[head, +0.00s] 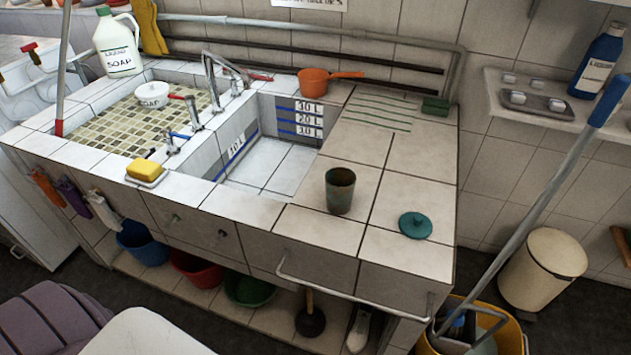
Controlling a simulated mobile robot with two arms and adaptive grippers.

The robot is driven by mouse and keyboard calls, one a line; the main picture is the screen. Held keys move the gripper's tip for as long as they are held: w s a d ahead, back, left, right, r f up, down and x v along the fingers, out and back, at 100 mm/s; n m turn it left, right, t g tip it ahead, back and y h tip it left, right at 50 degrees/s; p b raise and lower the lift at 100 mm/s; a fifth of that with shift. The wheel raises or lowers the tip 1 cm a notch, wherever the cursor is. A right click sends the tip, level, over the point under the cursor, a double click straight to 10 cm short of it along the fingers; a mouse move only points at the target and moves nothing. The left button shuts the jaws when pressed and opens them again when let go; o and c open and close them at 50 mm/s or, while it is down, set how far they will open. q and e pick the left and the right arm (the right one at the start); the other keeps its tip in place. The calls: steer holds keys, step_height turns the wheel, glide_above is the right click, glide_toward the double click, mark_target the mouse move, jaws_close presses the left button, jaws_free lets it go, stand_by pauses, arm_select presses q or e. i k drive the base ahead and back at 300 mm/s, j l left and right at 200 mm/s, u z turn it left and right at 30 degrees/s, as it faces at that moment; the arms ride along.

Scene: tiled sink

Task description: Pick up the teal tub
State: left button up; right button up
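A small open tub (340,196), dark teal with brownish patches, stands upright on the tiled counter to the right of the sink basin. Its mouth faces up; I cannot see to its bottom. A flat round teal lid (415,225) with a knob lies on the counter to its right, apart from it. Neither of my grippers is in view.
An orange saucepan (314,84) and a green block (435,106) sit farther back on the counter. A rail (345,292) runs along the counter's front. A mop handle (545,195) leans at the right from a yellow bucket (508,335). Tiles around the tub are clear.

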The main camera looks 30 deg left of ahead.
mark_target(340, 181)
steer(key=i+u, duration=0.25)
steer(key=u, duration=0.15)
steer(key=i+u, duration=0.35)
steer(key=k+j, duration=0.05)
steer(key=k, duration=0.05)
